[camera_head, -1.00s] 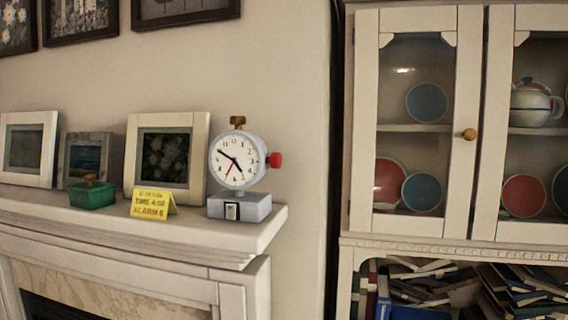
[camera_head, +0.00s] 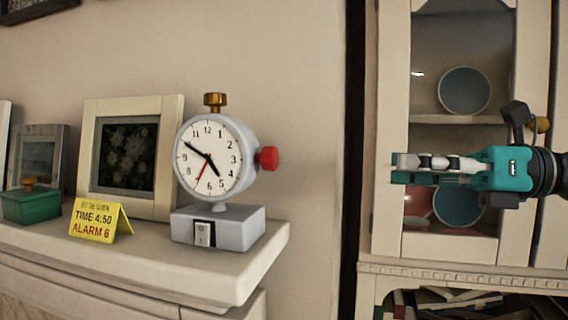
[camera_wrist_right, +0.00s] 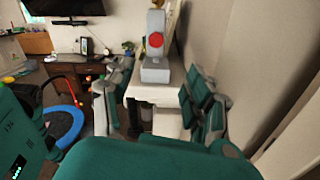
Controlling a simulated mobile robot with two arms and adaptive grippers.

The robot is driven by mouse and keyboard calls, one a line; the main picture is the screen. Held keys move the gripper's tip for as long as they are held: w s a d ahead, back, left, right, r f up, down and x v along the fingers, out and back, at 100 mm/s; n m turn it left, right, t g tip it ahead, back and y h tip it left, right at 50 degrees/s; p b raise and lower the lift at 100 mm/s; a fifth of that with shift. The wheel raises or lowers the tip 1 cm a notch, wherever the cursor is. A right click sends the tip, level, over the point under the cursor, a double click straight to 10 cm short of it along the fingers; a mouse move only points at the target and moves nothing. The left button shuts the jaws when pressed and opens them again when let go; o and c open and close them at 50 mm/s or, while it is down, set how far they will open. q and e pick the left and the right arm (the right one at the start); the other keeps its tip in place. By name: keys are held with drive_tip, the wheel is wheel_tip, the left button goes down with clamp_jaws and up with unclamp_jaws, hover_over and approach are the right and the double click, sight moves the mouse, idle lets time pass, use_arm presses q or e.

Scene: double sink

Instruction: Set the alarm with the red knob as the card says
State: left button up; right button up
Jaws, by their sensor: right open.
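The clock (camera_head: 215,155) stands on the mantel on a grey base (camera_head: 240,228) with a white rocker switch (camera_head: 202,234). Its black hands read about 4:50; the red hand points down-left, near 7. The red knob (camera_head: 267,158) sticks out of its right side, a brass knob (camera_head: 215,101) out of its top. The yellow card (camera_head: 96,221) reads "TIME 4:50, ALARM 6". My right gripper (camera_head: 398,169) is open and empty, right of the red knob and apart from it, pointing left. In the wrist view the red knob (camera_wrist_right: 155,40) shows beyond and between the spread fingers (camera_wrist_right: 158,105).
A green box (camera_head: 32,206) and picture frames (camera_head: 127,155) stand left of the clock. The mantel ends just right of the base. A glass-door cabinet (camera_head: 387,120) is behind my right gripper. The space between gripper and knob is clear.

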drive_tip(key=p, duration=0.2)
approach(276, 159)
drive_tip(key=p+x, duration=0.4)
drive_tip(key=x, duration=0.4)
drive_tip(key=shift+a+r, duration=0.1)
drive_tip(key=shift+a, duration=0.1)
drive_tip(key=shift+w+a, duration=0.1)
drive_tip(key=shift+a, duration=0.1)
use_arm(q)
wheel_tip(276, 159, up, 6)
drive_tip(key=s, duration=0.1)
drive_tip(key=shift+s, duration=0.3)
drive_tip(key=shift+s, duration=0.1)
use_arm(e)
drive_tip(key=shift+c, duration=0.3)
